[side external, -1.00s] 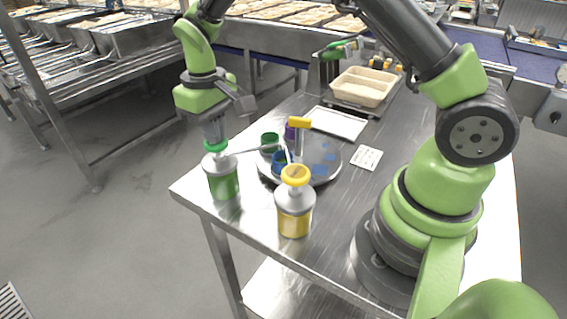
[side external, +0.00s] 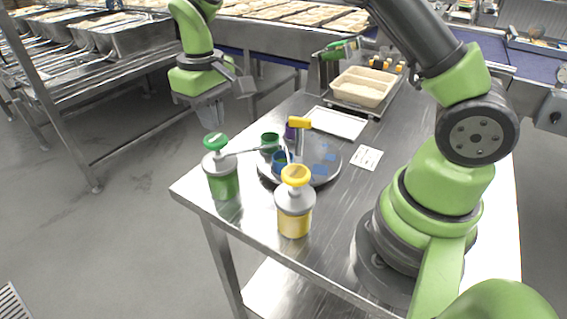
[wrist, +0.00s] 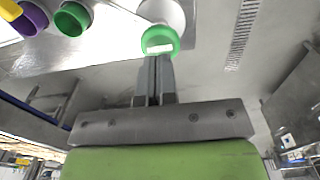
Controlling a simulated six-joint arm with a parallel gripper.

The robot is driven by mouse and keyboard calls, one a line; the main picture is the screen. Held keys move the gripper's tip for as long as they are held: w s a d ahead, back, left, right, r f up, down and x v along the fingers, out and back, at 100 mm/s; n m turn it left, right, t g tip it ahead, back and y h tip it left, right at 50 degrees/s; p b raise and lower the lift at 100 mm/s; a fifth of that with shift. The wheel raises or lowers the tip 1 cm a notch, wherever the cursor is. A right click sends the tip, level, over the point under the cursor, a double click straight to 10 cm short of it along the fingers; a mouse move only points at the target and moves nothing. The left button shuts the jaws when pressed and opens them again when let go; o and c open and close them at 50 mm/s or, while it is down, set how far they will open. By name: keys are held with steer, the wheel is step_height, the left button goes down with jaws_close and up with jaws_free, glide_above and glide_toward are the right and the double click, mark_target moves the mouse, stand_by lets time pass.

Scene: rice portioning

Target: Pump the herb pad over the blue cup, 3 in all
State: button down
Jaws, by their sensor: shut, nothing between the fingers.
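The herb dispenser (side external: 223,183) is a clear jar of green contents with a grey lid, standing at the table's near left corner. Its green pad (side external: 215,141) is up and also shows in the wrist view (wrist: 160,40). Its thin spout (side external: 250,150) reaches right to the cups; I cannot tell exactly which cup its tip is over. The blue cup (side external: 280,163) stands on the round turntable (side external: 325,172), partly hidden by the yellow dispenser's spout. My gripper (side external: 211,122) is shut and empty, pointing down just above the green pad, apart from it.
A yellow dispenser (side external: 294,215) with a yellow pad (side external: 295,175) stands to the right, near the front edge. A green cup (side external: 270,139) and a purple cup (side external: 290,131) are on the turntable.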

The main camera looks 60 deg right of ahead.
mark_target(215, 138)
steer(key=shift+f, duration=1.9)
steer(key=shift+r, duration=1.95)
steer(key=shift+r, duration=3)
